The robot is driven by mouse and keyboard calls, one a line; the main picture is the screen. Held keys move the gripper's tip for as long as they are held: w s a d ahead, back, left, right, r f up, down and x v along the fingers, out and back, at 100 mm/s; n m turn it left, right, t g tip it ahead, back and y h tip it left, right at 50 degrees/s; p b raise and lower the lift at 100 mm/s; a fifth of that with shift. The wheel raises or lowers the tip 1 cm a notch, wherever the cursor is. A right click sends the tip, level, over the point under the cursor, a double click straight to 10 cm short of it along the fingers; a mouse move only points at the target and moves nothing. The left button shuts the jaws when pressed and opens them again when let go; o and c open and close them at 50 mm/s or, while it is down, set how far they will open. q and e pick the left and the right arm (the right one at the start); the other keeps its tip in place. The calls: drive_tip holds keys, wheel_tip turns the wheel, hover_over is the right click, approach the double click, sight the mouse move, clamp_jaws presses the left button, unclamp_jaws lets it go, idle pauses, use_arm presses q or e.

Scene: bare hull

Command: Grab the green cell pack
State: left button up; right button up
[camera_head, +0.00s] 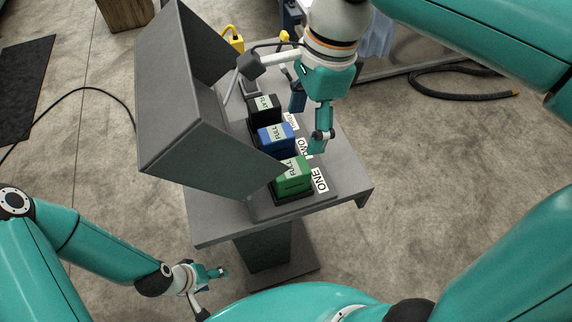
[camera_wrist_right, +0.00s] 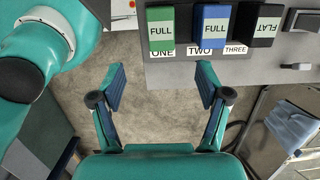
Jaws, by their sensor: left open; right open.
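The green cell pack (camera_head: 291,183) with a FULL label sits in the slot marked ONE, nearest in the row on the grey stand. It also shows upright at the top of the right wrist view (camera_wrist_right: 160,40), ahead of the fingertips. My right gripper (camera_wrist_right: 160,66) is open and empty, with bare floor between its fingers. In the head view it hangs near the row of packs, apart from the green pack. My left gripper (camera_head: 212,290) is open and empty, low beside the stand at the bottom of the view.
A blue pack (camera_head: 270,140) marked FULL sits at TWO and a black pack (camera_head: 262,107) marked FLAT at THREE. A tall grey panel (camera_head: 185,110) rises to the left of the packs. A yellow object (camera_head: 236,39) stands behind. The stand's right edge (camera_head: 364,190) is clear.

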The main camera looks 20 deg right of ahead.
sight(292, 168)
drive_tip(key=f, duration=0.3)
drive_tip(key=a+f, duration=0.1)
drive_tip(key=f, duration=0.3)
drive_tip(key=a+f+b, duration=0.1)
drive_tip(key=f, duration=0.2)
drive_tip(key=shift+a+f, duration=0.1)
drive_tip(key=shift+f, duration=0.25)
drive_tip(key=shift+w+a+f, duration=0.1)
drive_tip(key=shift+a+f, duration=0.05)
drive_tip(key=shift+f, duration=1.2)
drive_tip(key=shift+w+a+f, duration=0.1)
drive_tip(key=shift+f, duration=1.2)
drive_tip(key=shift+s, duration=0.1)
drive_tip(key=shift+c, duration=0.3)
drive_tip(key=shift+r, duration=0.1)
clamp_jaws()
